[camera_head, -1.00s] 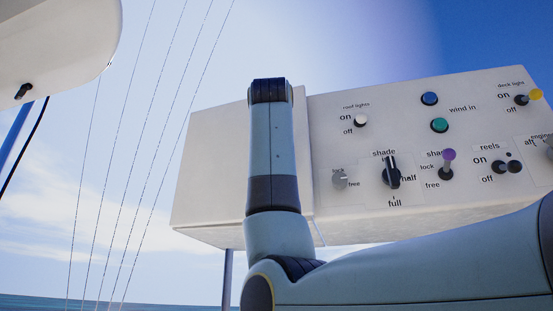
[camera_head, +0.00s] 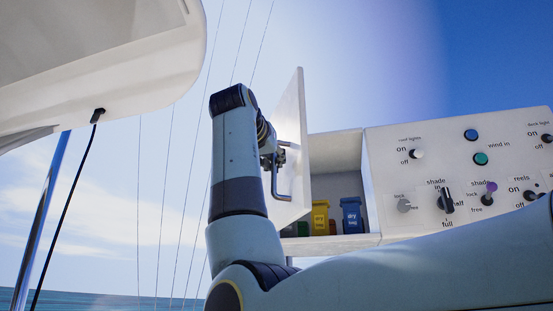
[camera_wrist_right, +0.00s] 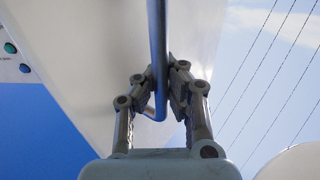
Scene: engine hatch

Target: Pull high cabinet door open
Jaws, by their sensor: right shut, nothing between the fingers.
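The high cabinet door (camera_head: 293,112) is a white panel that stands swung open, its face seen at a steep angle. The cabinet (camera_head: 334,152) behind it is exposed. A metal bar handle (camera_head: 275,186) is on the door's outer face. My right gripper (camera_head: 276,155) is at the handle, partly hidden by my arm. In the right wrist view, the fingers (camera_wrist_right: 160,82) are drawn in on either side of the handle bar (camera_wrist_right: 157,35), shut with nothing held. The white door (camera_wrist_right: 100,60) fills much of that view. My left gripper is out of view.
Inside the cabinet stand a yellow bin (camera_head: 320,217) and a blue bin (camera_head: 351,214). A white control panel (camera_head: 400,190) with knobs is to the right. A white overhanging structure (camera_head: 150,75) is at upper left, with thin lines between.

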